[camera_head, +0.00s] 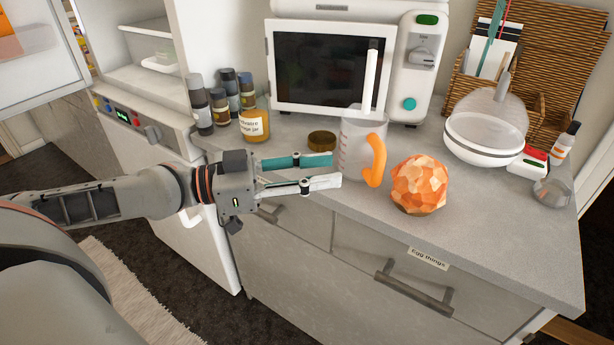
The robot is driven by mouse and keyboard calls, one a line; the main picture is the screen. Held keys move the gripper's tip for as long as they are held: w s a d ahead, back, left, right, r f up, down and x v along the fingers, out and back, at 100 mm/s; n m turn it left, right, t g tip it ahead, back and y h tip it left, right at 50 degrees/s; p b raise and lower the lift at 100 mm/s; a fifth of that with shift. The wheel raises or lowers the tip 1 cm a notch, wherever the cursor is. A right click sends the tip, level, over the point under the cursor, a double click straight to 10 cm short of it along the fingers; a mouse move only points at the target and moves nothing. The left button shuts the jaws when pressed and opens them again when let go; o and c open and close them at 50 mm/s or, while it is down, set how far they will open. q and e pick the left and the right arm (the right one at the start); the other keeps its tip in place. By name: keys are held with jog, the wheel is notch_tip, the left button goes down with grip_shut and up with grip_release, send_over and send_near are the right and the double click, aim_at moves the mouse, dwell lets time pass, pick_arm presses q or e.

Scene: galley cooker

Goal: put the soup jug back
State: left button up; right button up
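The soup jug (352,150) is a clear jug with an orange handle on its right side. My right gripper is not in view.
An orange faceted ball (419,185) sits just right of the jug. A labelled jar (254,125) and several bottles stand left, a microwave (330,68) behind. The counter's front right (500,235) is clear.

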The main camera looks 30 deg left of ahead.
pick_arm(q)
jog(key=shift+b+v, duration=0.7)
jog(key=shift+v, duration=0.8)
jog(key=shift+s, duration=0.1)
